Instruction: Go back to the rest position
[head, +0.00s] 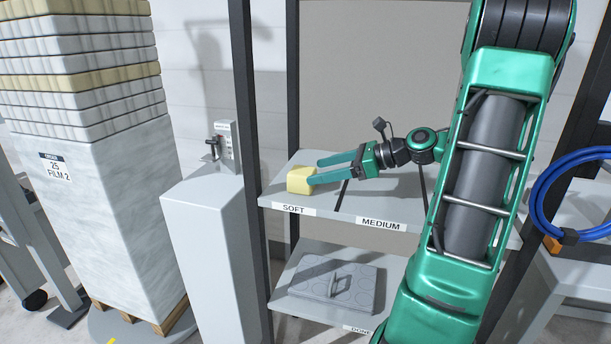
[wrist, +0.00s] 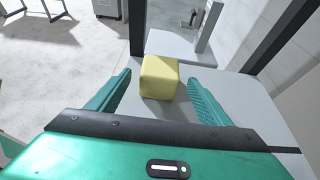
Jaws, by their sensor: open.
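My gripper (head: 335,174) is open, with teal fingers pointing left over the upper shelf. In the wrist view my gripper (wrist: 160,98) shows its two fingers spread wide. A yellow block (head: 301,179) sits at the left end of the shelf, in the section labelled SOFT. In the wrist view the yellow block (wrist: 160,77) stands just ahead, roughly between the fingertips, with gaps on both sides.
The upper shelf (head: 400,209) has SOFT and MEDIUM labels and a dark divider. A lower shelf holds a grey tray (head: 335,285). Dark rack posts (head: 250,130) stand close by. A grey pedestal (head: 205,240) and wrapped stack (head: 105,180) stand left; a blue coil (head: 545,205) is right.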

